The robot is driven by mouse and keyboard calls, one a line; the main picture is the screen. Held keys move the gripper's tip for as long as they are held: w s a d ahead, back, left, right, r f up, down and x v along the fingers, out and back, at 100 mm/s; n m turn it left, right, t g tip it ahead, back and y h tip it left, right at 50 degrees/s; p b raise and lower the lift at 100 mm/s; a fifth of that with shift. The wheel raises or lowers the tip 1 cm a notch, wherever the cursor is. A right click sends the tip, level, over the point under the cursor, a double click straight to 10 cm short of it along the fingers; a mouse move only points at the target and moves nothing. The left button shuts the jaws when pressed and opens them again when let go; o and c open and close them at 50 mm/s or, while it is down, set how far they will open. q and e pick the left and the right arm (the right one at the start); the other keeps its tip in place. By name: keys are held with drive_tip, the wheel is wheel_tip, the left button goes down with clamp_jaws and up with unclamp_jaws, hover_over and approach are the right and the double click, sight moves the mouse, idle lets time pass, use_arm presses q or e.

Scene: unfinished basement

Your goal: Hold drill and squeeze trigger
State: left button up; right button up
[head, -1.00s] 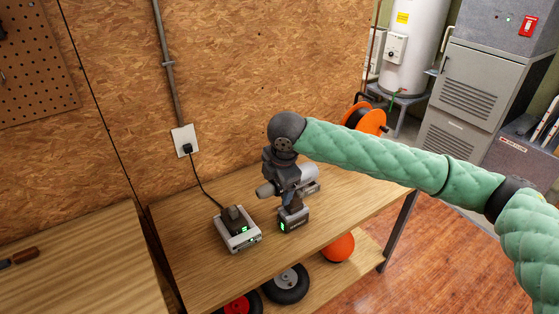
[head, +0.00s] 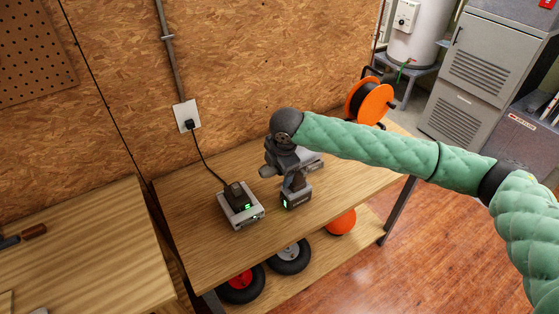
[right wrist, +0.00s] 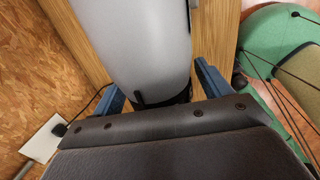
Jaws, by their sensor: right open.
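The drill (head: 296,194) stands upright on the wooden workbench (head: 200,250), on its battery foot, which has a green light. My right gripper (right wrist: 157,88) is directly above the drill and hides part of its upper body in the head view. In the right wrist view the drill's rounded grey body (right wrist: 140,45) lies between the two blue fingers, which are apart. I cannot tell whether either finger touches it. The trigger is hidden. My left gripper is not in view.
A battery charger (head: 241,212) with a green light stands left of the drill, its cord running to a wall outlet (head: 186,115). An orange cable reel (head: 370,102) is at the bench's back right. Wheels (head: 289,256) and an orange ball (head: 341,221) are on the lower shelf.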

drive_tip(key=shift+f, duration=0.2)
drive_tip(key=shift+c, duration=0.3)
clamp_jaws()
drive_tip(key=c, duration=0.9)
unclamp_jaws()
drive_tip(key=shift+c, duration=1.1)
